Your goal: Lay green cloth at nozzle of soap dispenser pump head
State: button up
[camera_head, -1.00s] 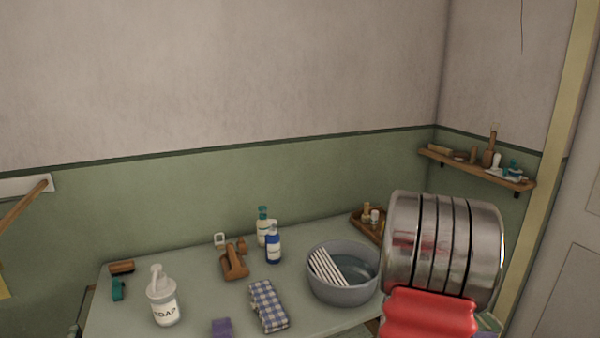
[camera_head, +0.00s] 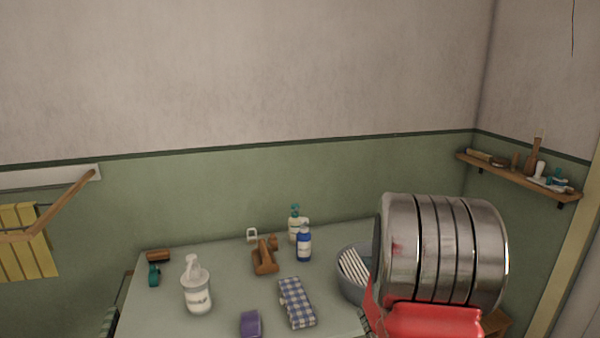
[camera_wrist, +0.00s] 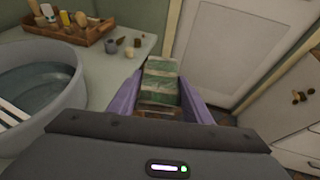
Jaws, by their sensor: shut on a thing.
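In the wrist view, a folded green cloth with pale stripes (camera_wrist: 161,68) is between the purple fingers of my gripper (camera_wrist: 160,82). The gripper is shut on it and holds it off to the right of the table. The white soap dispenser (camera_head: 197,293) stands upright at the front left of the table in the head view, with its pale pump head (camera_head: 193,266) on top. My gripper and the cloth are hidden in the head view. The dispenser is outside the wrist view.
A checked cloth (camera_head: 296,303) and purple item (camera_head: 251,324) lie near the dispenser. A wall shelf (camera_head: 515,176) is at right.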

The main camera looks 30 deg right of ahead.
jog(key=w+a+r+n+t+y, duration=0.1)
jog(key=w+a+n+t, duration=0.35)
jog(key=w+a, duration=0.65)
jog(key=w+a+n+t+y, duration=0.25)
jog(key=w+a+t, duration=0.25)
jog(key=w+a, duration=0.6)
jog(key=w+a+n+t+y, duration=0.2)
jog(key=w+a+n+y, duration=0.1)
jog(key=a, duration=1.1)
jog(key=w+a+n+t+y, duration=0.2)
jog(key=a+n, duration=0.3)
jog(key=a, duration=0.9)
jog(key=shift+w+a+r+y, duration=0.3)
jog(key=shift+w+a+y, duration=0.05)
jog(key=shift+w+y, duration=0.2)
jog(key=f, duration=0.2)
jog(key=s+f, duration=0.1)
jog(key=f, duration=0.2)
jog(key=shift+s+f, duration=0.25)
jog(key=shift+f, duration=0.15)
